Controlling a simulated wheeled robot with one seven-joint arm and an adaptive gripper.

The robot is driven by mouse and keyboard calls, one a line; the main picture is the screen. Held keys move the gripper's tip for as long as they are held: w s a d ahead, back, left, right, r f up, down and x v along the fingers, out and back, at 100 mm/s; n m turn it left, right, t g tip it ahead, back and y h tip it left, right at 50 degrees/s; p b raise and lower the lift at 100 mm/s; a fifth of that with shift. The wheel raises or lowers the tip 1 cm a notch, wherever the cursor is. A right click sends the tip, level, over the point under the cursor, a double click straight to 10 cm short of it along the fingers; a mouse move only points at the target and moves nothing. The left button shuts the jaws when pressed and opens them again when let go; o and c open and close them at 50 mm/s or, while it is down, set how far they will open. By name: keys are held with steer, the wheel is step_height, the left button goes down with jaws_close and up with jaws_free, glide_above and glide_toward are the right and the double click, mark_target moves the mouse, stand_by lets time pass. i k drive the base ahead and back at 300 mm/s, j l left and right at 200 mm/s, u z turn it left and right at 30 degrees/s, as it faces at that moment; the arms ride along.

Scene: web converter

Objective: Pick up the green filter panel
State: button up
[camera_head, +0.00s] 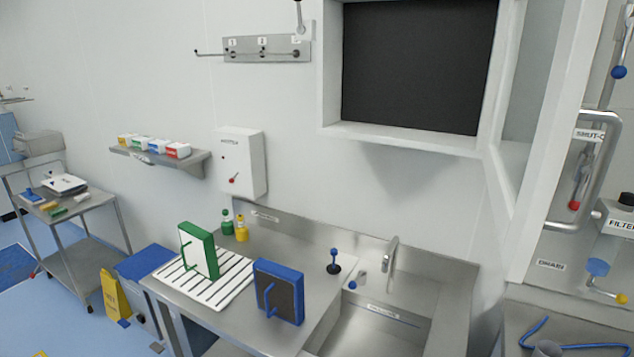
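The green filter panel (199,250) stands upright on a white slatted rack (229,284) on the left part of the steel sink counter. It has a green frame, a white face and a green handle on its front. A similar blue-framed panel (279,291) with a dark face and a blue handle stands to its right, on the counter. My gripper is not in view.
Green (227,222) and yellow (242,228) bottles stand close behind the green panel. A tap (390,258) and sink basin (372,332) are at the right. A wall box (239,162) and small shelf (160,160) are above. A yellow floor sign (114,295) stands left of the counter.

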mark_target(198, 252)
steer(key=u, duration=1.25)
steer(key=i+j, duration=0.1)
steer(key=i, duration=0.45)
steer(key=i+z, duration=0.15)
steer(key=i, duration=0.35)
steer(key=i+j, duration=0.2)
steer(key=i, duration=0.35)
steer(key=i+j, duration=0.3)
steer(key=i+z, duration=0.05)
steer(key=i, duration=0.05)
